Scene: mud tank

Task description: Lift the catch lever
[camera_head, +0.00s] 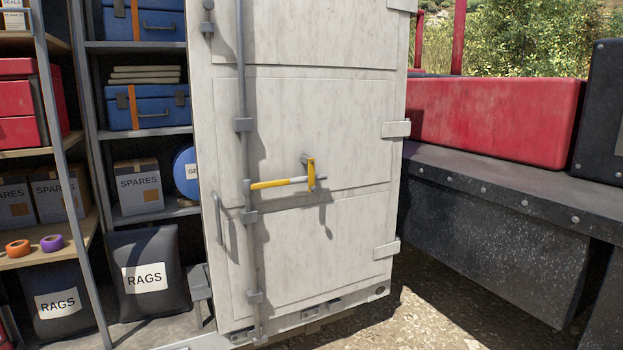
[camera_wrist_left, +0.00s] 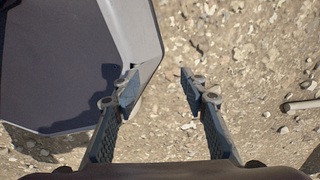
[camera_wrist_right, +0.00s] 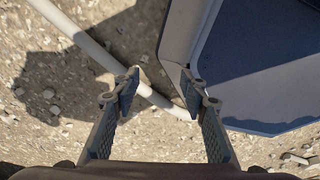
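A white door (camera_head: 312,120) with a vertical grey locking bar (camera_head: 243,90) stands ahead in the head view. My left gripper (camera_wrist_left: 157,80) is open and empty above gravel in the left wrist view. My right gripper (camera_wrist_right: 158,80) is open and empty above gravel in the right wrist view. Neither gripper shows in the head view.
Shelves (camera_head: 148,46) with blue cases, boxes and rag bags stand left of the door. A dark bench (camera_head: 500,190) with a red box (camera_head: 495,115) runs along the right. A grey handle (camera_head: 219,220) is on the door's left edge. A pale hose or pipe (camera_wrist_right: 95,45) lies on the gravel.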

